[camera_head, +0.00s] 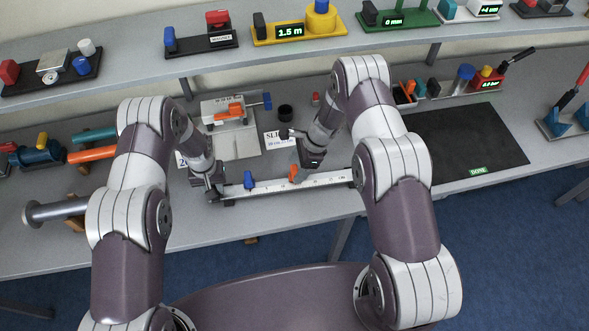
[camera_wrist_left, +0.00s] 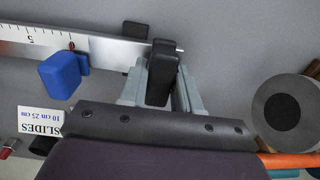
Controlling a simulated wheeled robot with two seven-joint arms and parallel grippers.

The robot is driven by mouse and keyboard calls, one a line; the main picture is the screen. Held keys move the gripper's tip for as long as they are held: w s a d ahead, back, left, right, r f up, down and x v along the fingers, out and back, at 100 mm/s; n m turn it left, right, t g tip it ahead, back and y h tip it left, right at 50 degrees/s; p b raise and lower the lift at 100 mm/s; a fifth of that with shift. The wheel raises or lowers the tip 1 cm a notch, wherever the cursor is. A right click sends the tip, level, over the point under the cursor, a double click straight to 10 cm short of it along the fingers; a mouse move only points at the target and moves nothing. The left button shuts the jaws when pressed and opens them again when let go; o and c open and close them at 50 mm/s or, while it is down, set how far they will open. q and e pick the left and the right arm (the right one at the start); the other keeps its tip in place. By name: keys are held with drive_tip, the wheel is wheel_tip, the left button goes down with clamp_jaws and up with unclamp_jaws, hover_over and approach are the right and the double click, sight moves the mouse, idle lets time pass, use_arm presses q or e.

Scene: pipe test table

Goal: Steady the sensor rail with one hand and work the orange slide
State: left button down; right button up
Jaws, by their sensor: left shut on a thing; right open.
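The sensor rail (camera_head: 325,182) is a long pale bar with scale marks, lying along the front of the table. A blue slide (camera_head: 248,180) sits on it near the left end, and the orange slide (camera_head: 293,172) sits near its middle. My left gripper (camera_head: 214,190) is shut on the rail's left end. The left wrist view shows a dark block (camera_wrist_left: 162,72) between its fingers, with the rail (camera_wrist_left: 110,47) and blue slide (camera_wrist_left: 60,75) beside it. My right gripper (camera_head: 298,163) is open, just above and beside the orange slide; exact contact cannot be told. My right arm hides the rail's right end.
Behind the rail stand a plate with an orange-handled device (camera_head: 230,112), a "SLIDES" card (camera_head: 276,139) and a black cup (camera_head: 285,112). A dark mat (camera_head: 465,140) marked DONE is at right. Pipes (camera_head: 90,154) lie at left. A shelf (camera_head: 210,67) with instruments runs behind.

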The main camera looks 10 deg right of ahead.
drive_tip(key=shift+x, duration=1.4)
clamp_jaws()
drive_tip(key=d, duration=1.1)
drive_tip(key=shift+s, duration=0.25)
unclamp_jaws()
drive_tip(key=v, duration=1.2)
